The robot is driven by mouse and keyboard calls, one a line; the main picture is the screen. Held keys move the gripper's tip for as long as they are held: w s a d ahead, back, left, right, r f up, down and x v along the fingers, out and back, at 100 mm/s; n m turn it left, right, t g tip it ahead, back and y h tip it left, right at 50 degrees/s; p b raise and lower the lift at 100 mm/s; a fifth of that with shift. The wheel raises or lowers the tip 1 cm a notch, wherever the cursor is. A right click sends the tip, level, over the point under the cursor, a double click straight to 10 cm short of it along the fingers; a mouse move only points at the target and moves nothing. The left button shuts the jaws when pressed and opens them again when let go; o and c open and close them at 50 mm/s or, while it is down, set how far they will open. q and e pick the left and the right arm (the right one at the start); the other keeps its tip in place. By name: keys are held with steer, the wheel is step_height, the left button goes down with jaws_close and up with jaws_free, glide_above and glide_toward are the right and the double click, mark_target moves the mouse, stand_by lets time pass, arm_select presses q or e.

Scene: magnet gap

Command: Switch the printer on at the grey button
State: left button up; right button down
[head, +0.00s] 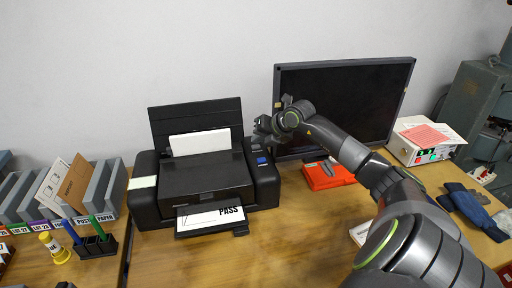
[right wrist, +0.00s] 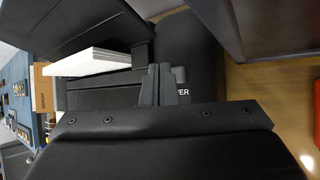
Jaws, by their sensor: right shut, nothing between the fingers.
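The black printer (head: 205,180) stands on the wooden table, with white paper (head: 200,142) in its rear feed and a printed sheet reading "PASS" (head: 212,216) in its front tray. A blue button (head: 262,161) is on its right-hand top panel. My right gripper (head: 262,132) is over the back of that panel, shut and empty. In the right wrist view, its closed fingertips (right wrist: 157,84) are right beside the grey button (right wrist: 180,75), whose partly hidden label ends in "WER". I cannot tell whether they touch it. My left gripper is not in view.
A dark monitor (head: 345,95) stands close to the right of my gripper. A red case (head: 328,175) lies in front of it. A pen holder (head: 95,243) and file holders (head: 100,190) are at the left. The table in front of the printer is clear.

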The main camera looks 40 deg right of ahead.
steer(key=shift+f+b, duration=0.35)
steer(key=shift+f, duration=0.3)
stand_by(0.5)
stand_by(0.4)
steer(key=shift+r+p, duration=0.55)
steer(key=shift+r, duration=0.3)
step_height(320, 180, up, 5)
steer(key=p, duration=0.3)
stand_by(0.8)
